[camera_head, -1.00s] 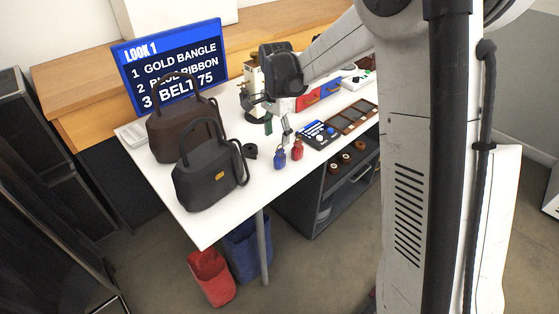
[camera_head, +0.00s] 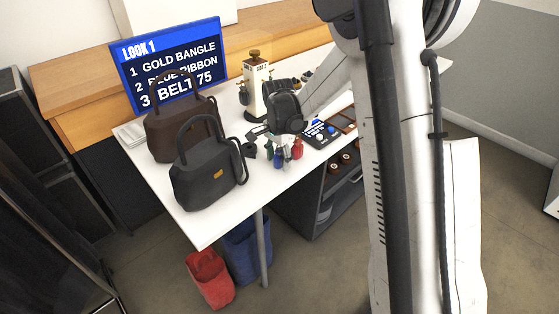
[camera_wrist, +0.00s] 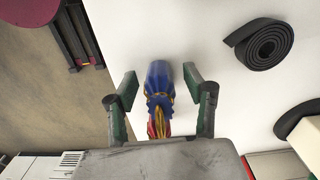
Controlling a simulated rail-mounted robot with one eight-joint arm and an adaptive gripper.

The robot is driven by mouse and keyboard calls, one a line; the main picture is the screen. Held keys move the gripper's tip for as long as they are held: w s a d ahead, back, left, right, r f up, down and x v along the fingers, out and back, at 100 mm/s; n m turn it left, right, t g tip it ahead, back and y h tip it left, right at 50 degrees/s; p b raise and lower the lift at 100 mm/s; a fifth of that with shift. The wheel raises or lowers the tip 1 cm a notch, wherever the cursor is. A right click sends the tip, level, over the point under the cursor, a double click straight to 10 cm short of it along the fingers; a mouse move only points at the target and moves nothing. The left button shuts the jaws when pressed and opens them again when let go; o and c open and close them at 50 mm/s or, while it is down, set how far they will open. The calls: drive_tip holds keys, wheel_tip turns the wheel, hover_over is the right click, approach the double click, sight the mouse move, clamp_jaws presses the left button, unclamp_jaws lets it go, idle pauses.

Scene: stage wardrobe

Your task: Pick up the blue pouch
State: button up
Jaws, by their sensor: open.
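The blue pouch (camera_head: 278,158) stands on the white table near its front edge, beside a red pouch (camera_head: 297,149). In the wrist view the blue pouch (camera_wrist: 159,78) lies between my two open green-tipped fingers, with a gap on each side, and yellow shows at its neck. A bit of red shows just below it there. My gripper (camera_wrist: 158,84) is open and holds nothing. In the head view my gripper (camera_head: 268,136) is low over the table, just above the pouches, and its fingers are partly hidden.
A rolled black belt (camera_wrist: 260,43) lies to the right in the wrist view. A dark grey handbag (camera_head: 203,175) and a brown handbag (camera_head: 180,125) stand left of the pouches. A cream stand (camera_head: 256,88) is behind.

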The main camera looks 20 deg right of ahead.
drive_tip(key=shift+c, duration=0.4)
drive_tip(key=c, duration=1)
drive_tip(key=shift+r+p, duration=0.85)
drive_tip(key=shift+r, duration=4.2)
drive_tip(key=shift+c, duration=0.2)
